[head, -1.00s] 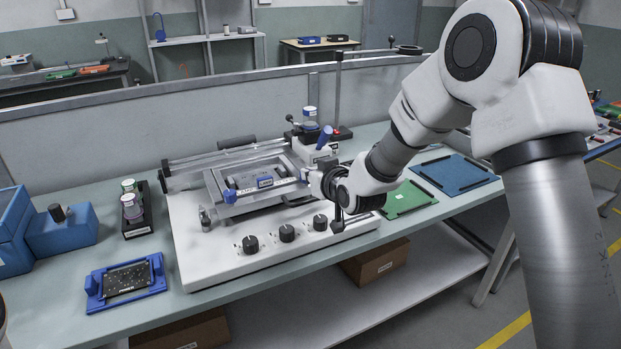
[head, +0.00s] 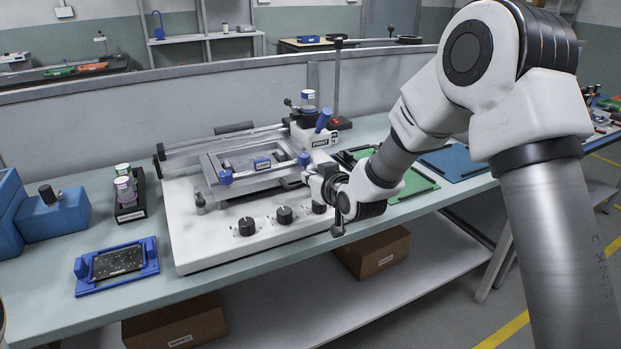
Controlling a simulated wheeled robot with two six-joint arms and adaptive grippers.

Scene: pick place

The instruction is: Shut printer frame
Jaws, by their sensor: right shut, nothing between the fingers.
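The printer (head: 190,245) is a white base on the bench, with black knobs along its front. Its grey metal frame (head: 213,164) lies low and nearly level over the bed, with a label in the middle and a blue handle at each front corner. Whether the frame rests fully on the bed cannot be told. My right gripper (head: 338,229) is shut and empty, pointing down at the printer's front right corner, apart from the blue handles. Its wrist hides part of that corner and a knob. My left gripper is not in view.
A blue fixture with a dark board (head: 117,262) lies at the bench's front left. A rack of small bottles (head: 129,193) and blue boxes (head: 55,215) stand left. Green (head: 413,184) and blue mats (head: 460,168) lie right. A post (head: 338,90) rises behind the printer.

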